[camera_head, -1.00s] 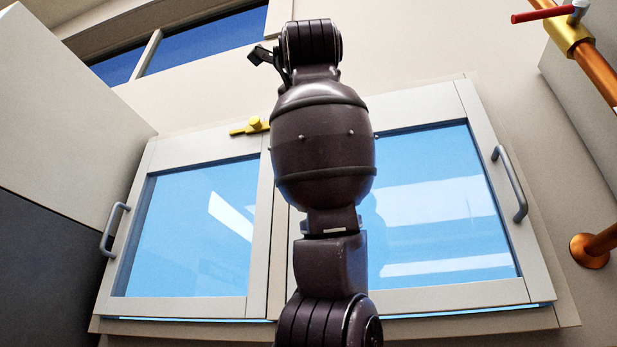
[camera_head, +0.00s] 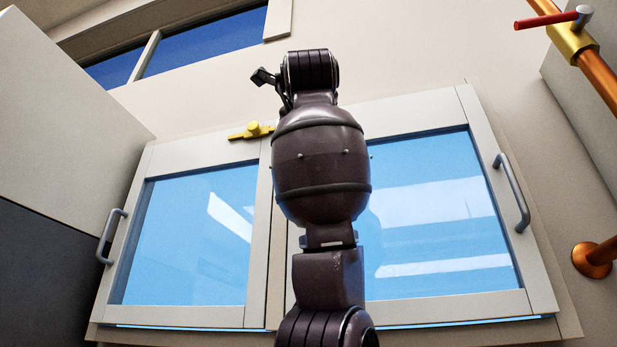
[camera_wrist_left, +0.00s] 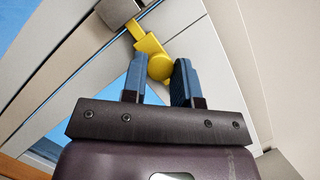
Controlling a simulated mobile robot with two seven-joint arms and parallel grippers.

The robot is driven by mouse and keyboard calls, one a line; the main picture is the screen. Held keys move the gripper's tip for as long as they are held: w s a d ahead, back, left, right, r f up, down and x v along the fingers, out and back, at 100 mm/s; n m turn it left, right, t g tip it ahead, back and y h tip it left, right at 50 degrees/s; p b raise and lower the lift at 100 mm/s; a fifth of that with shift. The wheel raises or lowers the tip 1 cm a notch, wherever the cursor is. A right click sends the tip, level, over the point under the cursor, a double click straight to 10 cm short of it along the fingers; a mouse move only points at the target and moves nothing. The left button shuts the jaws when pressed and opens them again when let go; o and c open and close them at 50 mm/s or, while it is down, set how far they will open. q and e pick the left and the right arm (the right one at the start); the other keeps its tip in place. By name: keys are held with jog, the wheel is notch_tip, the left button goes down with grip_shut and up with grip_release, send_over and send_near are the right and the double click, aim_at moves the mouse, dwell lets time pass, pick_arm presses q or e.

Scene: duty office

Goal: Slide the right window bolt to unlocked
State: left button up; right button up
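A yellow bolt with a round knob (camera_head: 253,129) sits at the top of the window frame, near where the two panes meet. It also shows in the left wrist view (camera_wrist_left: 152,45), where its bar runs up and left from the knob. My left gripper (camera_wrist_left: 159,68) is open, with its blue fingers apart. The knob appears in the gap at the fingertips; I cannot tell whether it touches them. In the head view my arm stands in front of the window's middle and hides part of the top frame. My right gripper is out of view.
The two-pane window has grey handles at its left (camera_head: 112,236) and right (camera_head: 512,192). A copper pipe with a red-handled yellow valve (camera_head: 572,40) stands at the upper right. A pale cabinet (camera_head: 65,110) borders the left. A grey block (camera_wrist_left: 116,10) lies near the bolt bar's end.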

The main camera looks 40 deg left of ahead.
pick_arm(q)
grip_shut()
jog(key=w+d, duration=0.1)
jog(key=d, duration=0.2)
jog(key=shift+w+d, duration=0.1)
jog(key=shift+w, duration=0.3)
jog(key=shift+o, duration=2.4)
grip_release()
jog(key=o, duration=0.4)
jog(key=shift+w+d, duration=0.1)
jog(key=shift+d, duration=0.15)
jog(key=shift+a, duration=0.1)
